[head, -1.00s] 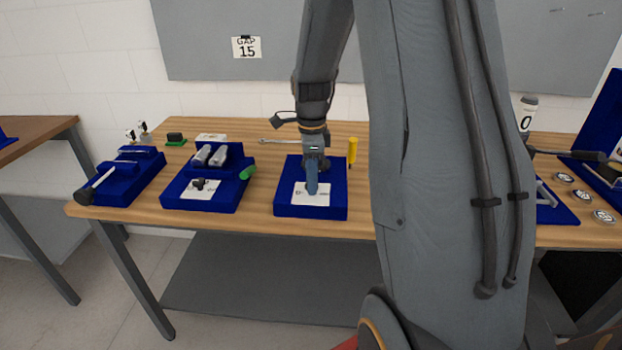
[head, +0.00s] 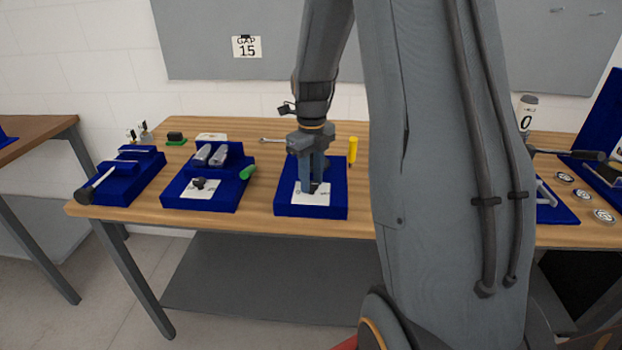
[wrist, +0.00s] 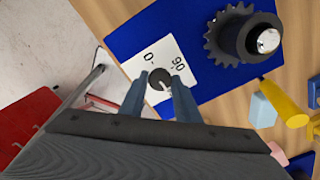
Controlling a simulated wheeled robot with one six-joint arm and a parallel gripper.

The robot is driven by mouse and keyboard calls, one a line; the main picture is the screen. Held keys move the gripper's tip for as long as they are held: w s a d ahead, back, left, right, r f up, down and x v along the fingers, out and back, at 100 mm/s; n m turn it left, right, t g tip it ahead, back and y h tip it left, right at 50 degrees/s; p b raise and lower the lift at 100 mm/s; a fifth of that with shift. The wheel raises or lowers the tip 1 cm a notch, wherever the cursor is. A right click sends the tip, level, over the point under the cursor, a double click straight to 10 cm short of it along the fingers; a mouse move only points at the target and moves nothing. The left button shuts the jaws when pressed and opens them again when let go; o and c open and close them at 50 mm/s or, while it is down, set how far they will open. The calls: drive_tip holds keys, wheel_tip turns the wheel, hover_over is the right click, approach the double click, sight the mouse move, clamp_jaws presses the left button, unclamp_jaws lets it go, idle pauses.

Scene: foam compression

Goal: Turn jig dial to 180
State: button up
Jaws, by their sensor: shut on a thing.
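The jig dial (wrist: 159,80) is a dark round knob with a pale pointer mark, on a white card (wrist: 147,58) printed "0" and "90". The card lies on a blue base (head: 283,206). My gripper (head: 313,190) points down over the card in the head view. In the wrist view my gripper (wrist: 166,98) has its two fingers on either side of the dial, shut on it. Its fingers hide part of the dial and the lower card; no "180" mark shows.
A dark gear on a post (wrist: 243,35) stands on the blue base behind the card. Another blue block with a card (head: 201,203) lies to the left. Bare wood (head: 262,175) separates the two blocks.

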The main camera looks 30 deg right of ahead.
sight(311, 183)
drive_tip(key=shift+w+r+m, duration=0.15)
drive_tip(key=shift+w+m, duration=0.05)
drive_tip(key=shift+m, duration=0.5)
drive_tip(key=o, duration=1)
drive_tip(key=shift+s, duration=0.1)
drive_tip(key=shift+o, duration=0.2)
wheel_tip(311, 183, up, 8)
drive_tip(key=shift+f+b, duration=0.15)
drive_tip(key=shift+b, duration=0.95)
